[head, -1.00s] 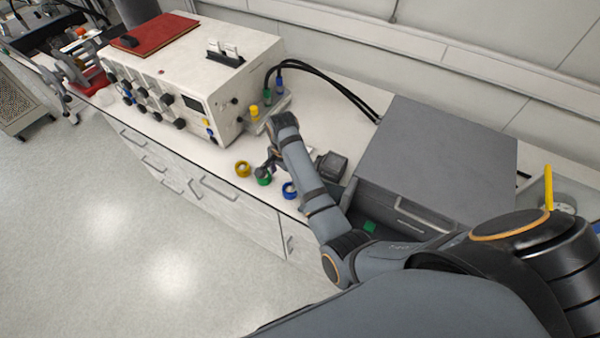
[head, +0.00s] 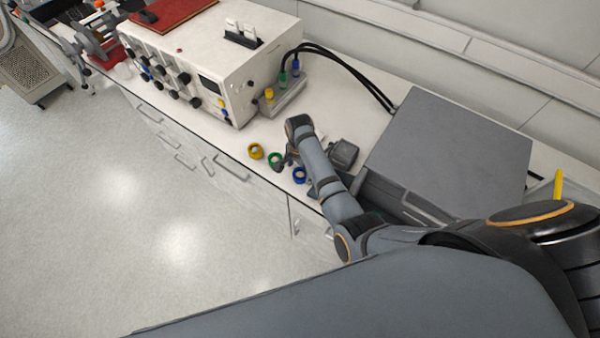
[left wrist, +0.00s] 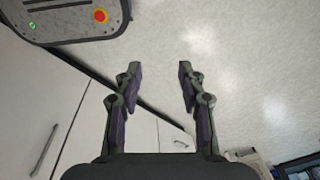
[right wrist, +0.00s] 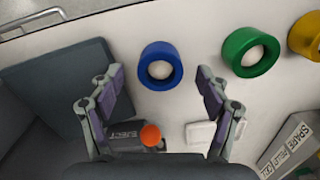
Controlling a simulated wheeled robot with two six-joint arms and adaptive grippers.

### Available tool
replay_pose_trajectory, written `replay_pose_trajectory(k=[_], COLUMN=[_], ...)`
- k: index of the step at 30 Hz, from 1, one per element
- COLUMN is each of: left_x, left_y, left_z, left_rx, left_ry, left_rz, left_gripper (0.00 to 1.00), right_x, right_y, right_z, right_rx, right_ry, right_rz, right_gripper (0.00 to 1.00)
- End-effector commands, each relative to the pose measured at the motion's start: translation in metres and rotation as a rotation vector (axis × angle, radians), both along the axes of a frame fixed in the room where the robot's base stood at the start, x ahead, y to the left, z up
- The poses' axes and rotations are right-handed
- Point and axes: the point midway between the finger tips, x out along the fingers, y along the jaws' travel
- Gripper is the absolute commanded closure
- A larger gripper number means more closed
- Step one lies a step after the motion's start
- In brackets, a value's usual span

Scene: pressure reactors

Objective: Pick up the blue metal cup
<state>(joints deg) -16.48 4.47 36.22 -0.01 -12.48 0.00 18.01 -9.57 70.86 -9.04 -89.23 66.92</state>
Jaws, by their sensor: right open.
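The blue metal cup (head: 300,175) stands on the white counter near its front edge, right of the green cup (head: 275,160) and the yellow cup (head: 255,151). In the right wrist view the blue cup (right wrist: 160,50) is an open-topped ring with a pale inside, roughly centred between and beyond the fingertips. My right gripper (right wrist: 160,74) is open and empty. In the head view my right gripper (head: 290,156) is beside the green and blue cups, partly hidden by its wrist. My left gripper (left wrist: 159,67) is open and empty over the floor, out of the head view.
A grey box (head: 455,150) stands right of my right arm. A white control unit (head: 215,70) stands at the back left. In the right wrist view, a dark block with an orange knob (right wrist: 151,135) lies near the gripper's base. The counter's front edge is close.

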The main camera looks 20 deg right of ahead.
Motion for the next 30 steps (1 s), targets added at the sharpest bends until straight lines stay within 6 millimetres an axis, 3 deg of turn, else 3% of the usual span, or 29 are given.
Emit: replay_pose_trajectory(k=[3,10,24,30], left_x=[-0.007,-0.020,-0.018,-0.017], left_y=[0.000,0.000,0.001,0.001], left_z=[0.001,-0.001,-0.001,0.000], left_rx=[0.000,0.001,0.001,0.002], left_ry=[0.011,0.032,0.028,0.027], left_rz=[0.001,0.001,0.001,0.001], left_gripper=[0.60,0.60,0.60,0.60], right_x=[0.000,0.001,0.001,0.001], right_y=[-0.001,-0.001,-0.001,-0.001], right_z=[-0.012,-0.014,-0.014,-0.014], right_rx=[-0.002,-0.001,-0.001,-0.001], right_ry=[-0.001,-0.003,-0.002,-0.003], right_rz=[0.000,-0.001,0.000,0.000], right_gripper=[0.24,0.24,0.87,0.87])
